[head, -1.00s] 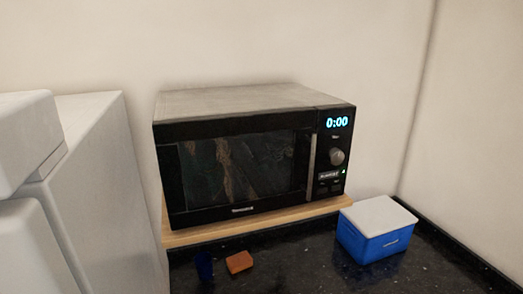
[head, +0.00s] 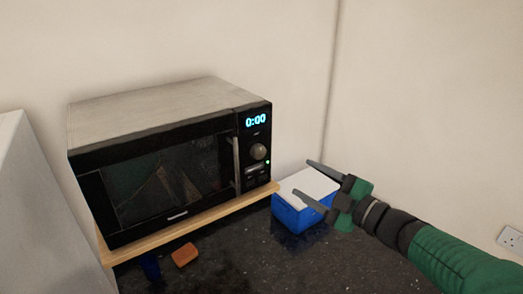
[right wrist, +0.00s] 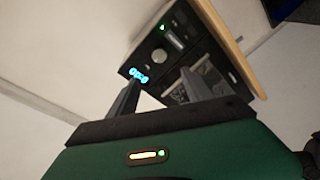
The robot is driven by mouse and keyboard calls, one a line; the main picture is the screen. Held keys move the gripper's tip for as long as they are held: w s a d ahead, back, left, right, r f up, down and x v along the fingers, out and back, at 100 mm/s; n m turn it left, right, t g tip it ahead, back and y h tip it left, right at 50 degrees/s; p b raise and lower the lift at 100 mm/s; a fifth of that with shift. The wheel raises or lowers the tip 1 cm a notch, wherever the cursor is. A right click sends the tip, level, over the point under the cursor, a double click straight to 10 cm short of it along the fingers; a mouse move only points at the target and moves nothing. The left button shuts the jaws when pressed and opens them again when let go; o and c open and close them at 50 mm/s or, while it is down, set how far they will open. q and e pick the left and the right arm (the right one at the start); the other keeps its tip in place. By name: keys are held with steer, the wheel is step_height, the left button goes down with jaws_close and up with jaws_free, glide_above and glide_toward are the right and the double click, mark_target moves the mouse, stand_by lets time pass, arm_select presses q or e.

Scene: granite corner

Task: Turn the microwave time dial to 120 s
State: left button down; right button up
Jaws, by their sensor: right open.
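The black microwave (head: 160,165) has a grey top and stands on a wooden board (head: 195,220). Its display (head: 256,120) reads 0:00. The round grey time dial (head: 258,152) sits below the display, right of the door handle (head: 236,161). The door is shut. My right gripper (head: 304,179) is open and empty, to the right of the dial and apart from it, in front of the blue box. In the right wrist view the dial (right wrist: 159,56) and the display (right wrist: 139,75) show beyond the open fingers (right wrist: 157,95). My left gripper is not in view.
A blue box (head: 299,217) with a white lid (head: 305,187) stands right of the microwave. An orange block (head: 185,255) and a dark blue object (head: 151,266) lie on the dark granite counter (head: 240,265). A white appliance (head: 45,210) stands at the left.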

mark_target(261, 154)
steer(key=p+x, duration=0.5)
steer(key=x, duration=0.9)
steer(key=shift+w+p, duration=0.15)
steer(key=shift+p, duration=0.25)
steer(key=shift+w+a, duration=0.35)
steer(key=shift+a, duration=0.15)
steer(key=shift+d+f, duration=0.1)
steer(key=shift+d, duration=0.1)
steer(key=c, duration=0.4)
jaws_close()
